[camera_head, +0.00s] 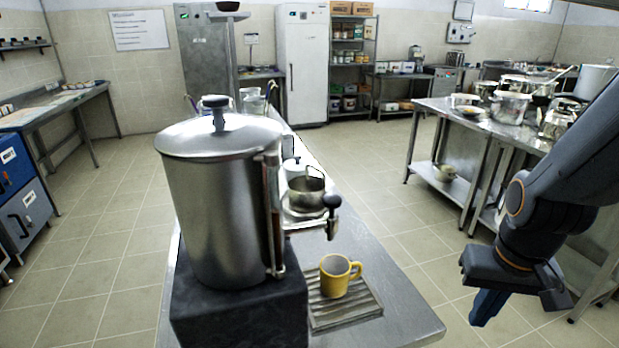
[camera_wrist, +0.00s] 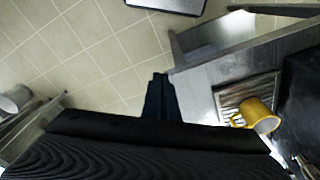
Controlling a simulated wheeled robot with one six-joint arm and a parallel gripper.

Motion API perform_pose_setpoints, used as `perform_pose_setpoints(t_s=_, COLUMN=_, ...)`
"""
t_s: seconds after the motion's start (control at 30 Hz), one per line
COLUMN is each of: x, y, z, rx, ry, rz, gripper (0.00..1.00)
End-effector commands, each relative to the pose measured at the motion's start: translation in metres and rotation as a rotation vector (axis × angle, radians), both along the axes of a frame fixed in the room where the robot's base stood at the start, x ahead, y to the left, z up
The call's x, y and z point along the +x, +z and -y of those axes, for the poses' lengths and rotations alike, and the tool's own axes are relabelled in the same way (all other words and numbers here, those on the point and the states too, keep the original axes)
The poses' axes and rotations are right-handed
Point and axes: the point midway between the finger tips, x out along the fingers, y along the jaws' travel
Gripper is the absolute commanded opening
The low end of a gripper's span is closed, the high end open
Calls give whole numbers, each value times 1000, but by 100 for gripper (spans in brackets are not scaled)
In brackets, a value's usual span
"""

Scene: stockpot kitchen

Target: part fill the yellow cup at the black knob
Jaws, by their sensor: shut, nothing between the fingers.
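The yellow cup (camera_head: 335,283) stands upright on the ribbed drip tray (camera_head: 346,315), with its handle to the right. A large steel urn (camera_head: 215,205) stands on a black block beside it. The black knob (camera_head: 332,202) tops a tap on the urn's right side, with the spout above the cup. My gripper (camera_head: 490,308) is shut and empty, out to the right of the counter and apart from the cup. In the wrist view my gripper (camera_wrist: 160,95) points toward the counter's edge, and the cup (camera_wrist: 260,114) lies right of it on the tray (camera_wrist: 232,98). The cup's contents cannot be made out.
The steel counter (camera_head: 405,310) has bare room right of the tray. A steel pot (camera_head: 306,190) and other vessels stand behind the tap. A table with several pots (camera_head: 509,106) stands at the right. Open tiled floor (camera_head: 395,200) lies between.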

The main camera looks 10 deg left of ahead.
Motion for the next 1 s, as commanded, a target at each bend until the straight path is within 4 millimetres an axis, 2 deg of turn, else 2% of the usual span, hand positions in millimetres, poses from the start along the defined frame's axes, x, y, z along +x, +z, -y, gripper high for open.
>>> perform_pose_setpoints(t_s=0.3, x=1, y=1, z=-1, rx=0, ry=2, rz=0, gripper=0)
perform_pose_setpoints(t_s=0.37, x=7, y=5, z=-4, rx=0, ry=12, rz=0, gripper=0)
perform_pose_setpoints(t_s=0.47, x=28, y=23, z=-23, rx=0, ry=54, rz=-5, gripper=0)
perform_pose_setpoints(t_s=0.57, x=62, y=58, z=-57, rx=0, ry=130, rz=-17, gripper=0)
perform_pose_setpoints(t_s=0.67, x=93, y=108, z=-106, rx=-3, ry=225, rz=-37, gripper=0)
perform_pose_setpoints(t_s=0.7, x=102, y=130, z=-128, rx=-5, ry=265, rz=-46, gripper=0)
perform_pose_setpoints(t_s=0.83, x=114, y=201, z=-196, rx=-14, ry=381, rz=-73, gripper=0)
perform_pose_setpoints(t_s=0.9, x=112, y=236, z=-226, rx=-19, ry=434, rz=-86, gripper=0)
perform_pose_setpoints(t_s=1.0, x=104, y=275, z=-259, rx=-27, ry=493, rz=-102, gripper=0)
